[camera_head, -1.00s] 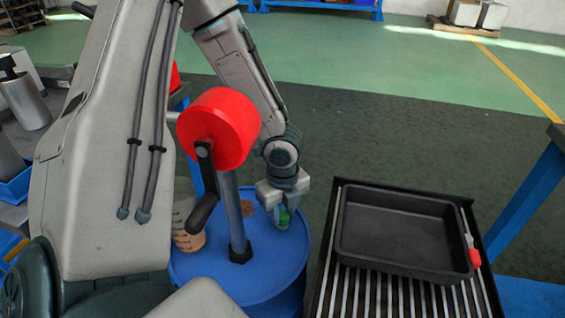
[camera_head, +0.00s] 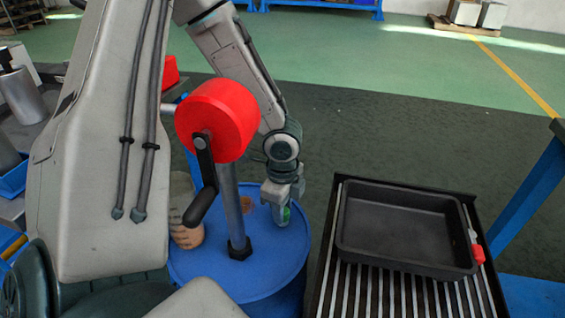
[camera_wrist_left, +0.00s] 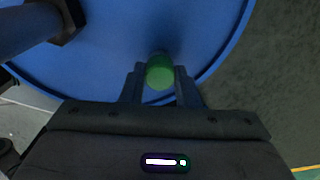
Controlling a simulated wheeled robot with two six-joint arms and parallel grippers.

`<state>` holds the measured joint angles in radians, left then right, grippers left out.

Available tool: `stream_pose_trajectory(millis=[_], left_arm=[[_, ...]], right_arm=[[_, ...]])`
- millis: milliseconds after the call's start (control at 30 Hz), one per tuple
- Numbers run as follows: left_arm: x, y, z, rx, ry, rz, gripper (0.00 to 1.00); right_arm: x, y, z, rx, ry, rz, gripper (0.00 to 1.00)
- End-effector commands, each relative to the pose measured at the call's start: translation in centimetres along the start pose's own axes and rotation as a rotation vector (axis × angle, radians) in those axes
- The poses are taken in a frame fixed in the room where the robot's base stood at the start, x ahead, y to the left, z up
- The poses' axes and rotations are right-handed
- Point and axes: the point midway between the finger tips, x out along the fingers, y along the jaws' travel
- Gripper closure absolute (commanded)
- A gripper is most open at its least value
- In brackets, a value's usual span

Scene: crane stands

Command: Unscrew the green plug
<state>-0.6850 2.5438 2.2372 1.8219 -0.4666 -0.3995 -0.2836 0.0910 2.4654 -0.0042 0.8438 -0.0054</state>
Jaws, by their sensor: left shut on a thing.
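The green plug (camera_head: 286,214) is at the right side of the blue drum's top (camera_head: 215,272). My left gripper (camera_head: 282,213) reaches down onto it from above and is shut on it. In the left wrist view the green plug (camera_wrist_left: 160,72) sits between the two fingers of my left gripper (camera_wrist_left: 160,84), near the drum's rim. The fingers hide part of the plug in the head view. I cannot tell whether the plug is still threaded in the drum. My right gripper is not in view.
A pump with a red round head (camera_head: 217,120), a black crank and a grey pipe stands on the drum, left of the plug. A black tray (camera_head: 405,262) lies on a slatted stand at right. A tan object (camera_head: 187,222) is left of the pipe.

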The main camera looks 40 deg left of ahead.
Motion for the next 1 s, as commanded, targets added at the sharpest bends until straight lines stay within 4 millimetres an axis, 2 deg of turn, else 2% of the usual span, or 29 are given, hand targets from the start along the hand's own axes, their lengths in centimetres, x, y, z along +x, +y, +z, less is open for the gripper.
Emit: stream_pose_trajectory(millis=[200,533,867,1000], left_arm=[[0.0,-0.1,0.0,-0.031,0.0,-0.002,0.98],[0.0,-0.1,0.0,-0.416,0.001,-0.002,0.98],[-0.1,0.0,0.0,-0.45,0.0,-0.001,0.97],[0.1,-0.1,0.0,-0.544,0.001,-0.002,0.97]], right_arm=[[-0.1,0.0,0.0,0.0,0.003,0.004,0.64],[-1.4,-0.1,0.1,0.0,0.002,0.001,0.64],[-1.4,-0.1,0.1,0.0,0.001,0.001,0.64],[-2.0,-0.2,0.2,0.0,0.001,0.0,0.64]])
